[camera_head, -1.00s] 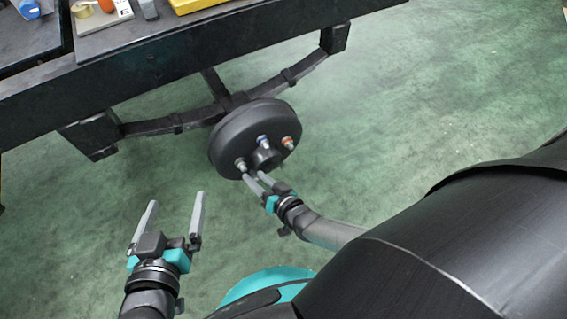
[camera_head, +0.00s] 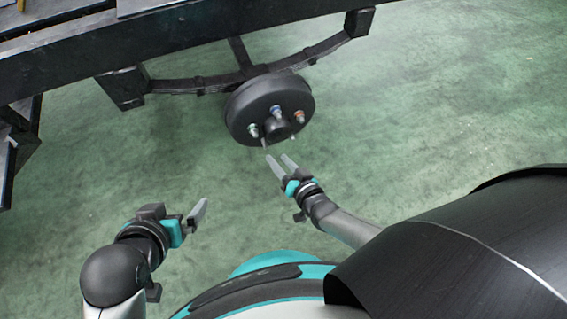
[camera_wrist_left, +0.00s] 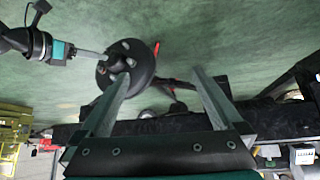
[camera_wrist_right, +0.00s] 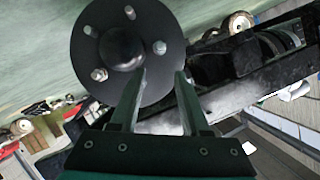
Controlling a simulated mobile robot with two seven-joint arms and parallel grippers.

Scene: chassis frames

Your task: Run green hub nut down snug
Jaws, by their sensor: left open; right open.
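The black wheel hub (camera_head: 255,97) hangs below the chassis frame, its studded face towards me. A nut with a faint green tint (camera_head: 253,130) sits on its left stud; how far it is seated I cannot tell. A blue-marked nut (camera_head: 276,110) and an orange one (camera_head: 299,117) sit on other studs. My right gripper (camera_head: 278,162) is open and empty, just below and apart from the hub. In the right wrist view its open fingers (camera_wrist_right: 161,72) point at the hub's edge. My left gripper (camera_head: 198,213) is open and empty, low and left, well away from the hub.
A black leaf spring (camera_head: 200,86) and the frame beam (camera_head: 190,38) run above and behind the hub. A dark bench edge (camera_head: 15,140) stands at far left. The green floor (camera_head: 430,100) is clear to the right. Bare studs show low on the hub.

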